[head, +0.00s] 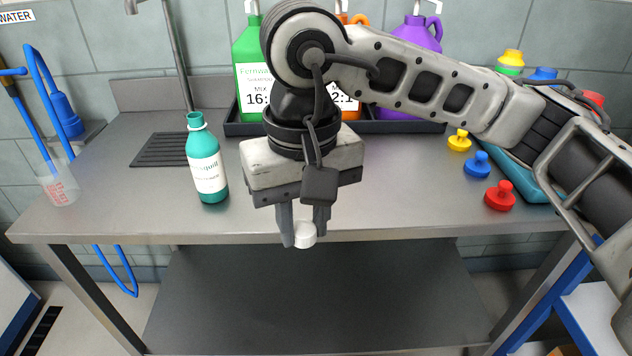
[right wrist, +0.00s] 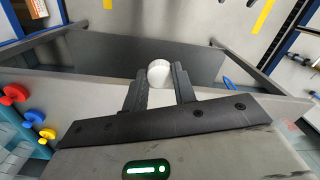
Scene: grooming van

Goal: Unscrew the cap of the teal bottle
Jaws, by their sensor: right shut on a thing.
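The teal bottle (head: 206,160) stands upright on the steel table, left of my right gripper. Its neck shows teal at the top, with no white cap on it. My right gripper (head: 304,230) points down near the table's front edge, apart from the bottle. It is shut on a small white cap (head: 304,236), held between the fingertips. The cap also shows in the right wrist view (right wrist: 159,73) between the two dark fingers. My left gripper is not in view.
A dark tray (head: 240,129) at the back holds green (head: 250,70), orange and purple (head: 408,60) jugs. Yellow, blue and red knobbed pieces (head: 499,196) stand at right. A measuring jug (head: 58,185) stands at far left. The table's front middle (head: 400,215) is clear.

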